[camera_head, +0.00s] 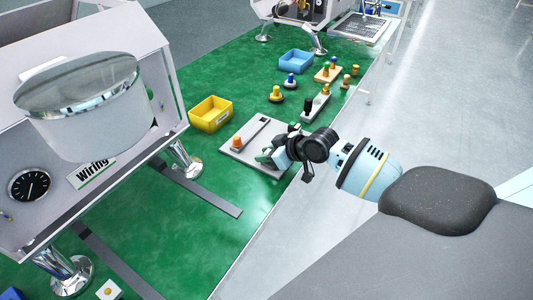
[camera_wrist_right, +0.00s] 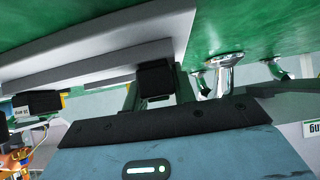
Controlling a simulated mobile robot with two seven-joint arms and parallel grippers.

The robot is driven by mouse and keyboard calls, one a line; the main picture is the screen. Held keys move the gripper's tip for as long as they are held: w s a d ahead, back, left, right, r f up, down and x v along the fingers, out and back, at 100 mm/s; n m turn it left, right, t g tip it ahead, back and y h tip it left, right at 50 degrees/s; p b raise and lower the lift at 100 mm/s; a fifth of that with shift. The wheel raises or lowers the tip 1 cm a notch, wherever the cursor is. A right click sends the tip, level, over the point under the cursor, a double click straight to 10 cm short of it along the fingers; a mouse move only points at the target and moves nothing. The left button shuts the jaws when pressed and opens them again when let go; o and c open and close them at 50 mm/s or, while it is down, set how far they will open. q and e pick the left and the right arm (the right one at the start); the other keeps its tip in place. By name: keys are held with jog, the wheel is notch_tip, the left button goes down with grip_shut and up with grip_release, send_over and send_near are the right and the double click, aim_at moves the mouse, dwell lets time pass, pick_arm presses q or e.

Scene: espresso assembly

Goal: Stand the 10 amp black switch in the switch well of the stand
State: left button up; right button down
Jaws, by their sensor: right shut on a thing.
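My right gripper (camera_head: 270,157) is at the near right part of the grey stand (camera_head: 233,152), low over it. In the right wrist view its two fingers are shut on a black switch (camera_wrist_right: 156,79), with the stand's pale slab (camera_wrist_right: 95,40) right beyond it. I cannot tell whether the switch is inside a well or just above the slab. No rating is readable on the held switch. In the head view the gripper hides it. An orange-topped piece (camera_head: 237,142) stands at the stand's left side. My left gripper is not in view.
A yellow bin (camera_head: 210,113) and a blue bin (camera_head: 296,62) stand behind on the green mat (camera_head: 180,222). A grey holder with a black piece (camera_head: 308,105) and several coloured-knob pieces lie right of them. A large machine (camera_head: 100,150) stands left.

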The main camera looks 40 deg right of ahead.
jog(key=shift+s+f, duration=0.15)
jog(key=shift+f, duration=0.15)
jog(key=c, duration=1.1)
grip_release()
jog(key=shift+f, duration=0.1)
jog(key=shift+o, duration=0.2)
jog(key=shift+s, duration=0.1)
jog(key=shift+s+d+r+p, duration=0.15)
jog(key=shift+r+p, duration=0.1)
jog(key=shift+p, duration=0.2)
jog(key=shift+p+v, duration=0.5)
jog(key=shift+v, duration=0.6)
jog(key=shift+s+d+r+p, duration=0.15)
jog(key=shift+s+r+p, duration=0.2)
jog(key=shift+r+p, duration=0.25)
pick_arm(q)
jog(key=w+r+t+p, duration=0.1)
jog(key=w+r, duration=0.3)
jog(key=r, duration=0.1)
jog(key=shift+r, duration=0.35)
pick_arm(e)
jog(key=shift+v, duration=0.95)
